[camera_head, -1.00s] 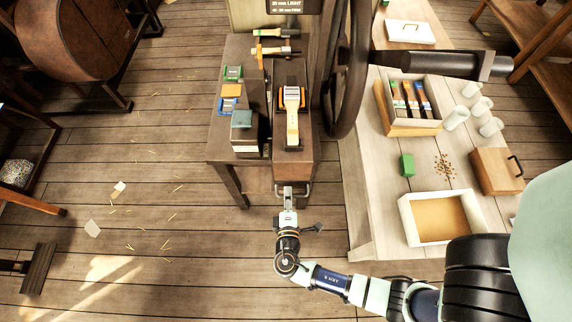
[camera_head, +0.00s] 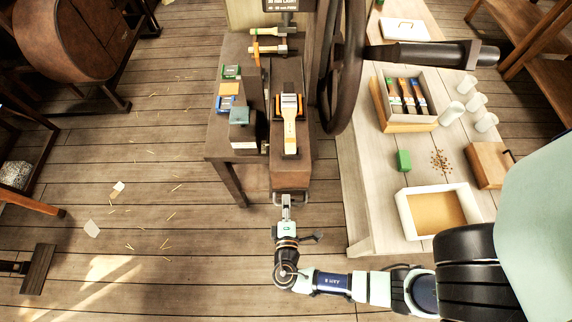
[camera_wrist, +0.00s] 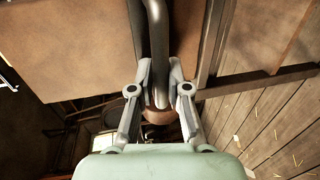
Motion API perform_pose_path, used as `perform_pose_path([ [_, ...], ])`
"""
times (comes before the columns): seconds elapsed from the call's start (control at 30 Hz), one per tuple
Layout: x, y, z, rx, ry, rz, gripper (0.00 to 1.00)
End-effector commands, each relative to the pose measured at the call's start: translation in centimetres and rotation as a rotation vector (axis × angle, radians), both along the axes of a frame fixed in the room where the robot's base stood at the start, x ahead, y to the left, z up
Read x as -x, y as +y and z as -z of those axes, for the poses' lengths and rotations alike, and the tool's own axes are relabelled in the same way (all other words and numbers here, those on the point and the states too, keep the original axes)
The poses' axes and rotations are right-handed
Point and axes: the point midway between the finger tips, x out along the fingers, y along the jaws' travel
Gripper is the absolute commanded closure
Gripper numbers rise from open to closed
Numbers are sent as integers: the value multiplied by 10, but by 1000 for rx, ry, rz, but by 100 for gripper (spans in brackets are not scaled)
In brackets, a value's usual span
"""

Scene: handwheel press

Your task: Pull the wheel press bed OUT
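The press bed (camera_head: 283,178) is a long brown slab in the middle of the head view, its front end jutting out toward me past the bench. A metal bar handle (camera_head: 277,198) is on the bed's front face. My gripper (camera_head: 287,201) is at this handle. In the wrist view the dark curved handle (camera_wrist: 157,45) runs between the two fingertips of my gripper (camera_wrist: 160,75), which are closed on it. The handwheel (camera_head: 343,75) stands upright behind, right of the bed.
A dark bench (camera_head: 222,145) with small boxes and a green-topped block (camera_head: 240,130) is left of the bed. On the right a pale table (camera_head: 370,225) carries a white-rimmed tray (camera_head: 408,222) and a brush box (camera_head: 385,108). The floor in front and left is mostly free.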

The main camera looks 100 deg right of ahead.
Motion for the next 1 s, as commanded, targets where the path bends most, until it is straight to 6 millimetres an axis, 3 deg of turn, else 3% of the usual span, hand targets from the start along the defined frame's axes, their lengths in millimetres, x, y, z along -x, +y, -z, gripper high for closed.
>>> perform_pose_path([
  [0.03,0,0,-1,0,-1,-1,74],
  [0.1,0,0,0,0,-1,-1,62],
  [0.13,0,0,0,-1,0,-1,61],
  [0.47,-1,4,0,-2,-1,-3,61],
  [0.57,-4,15,-2,-3,-1,-6,61],
  [1.0,-21,100,-21,-2,-2,-8,61],
])
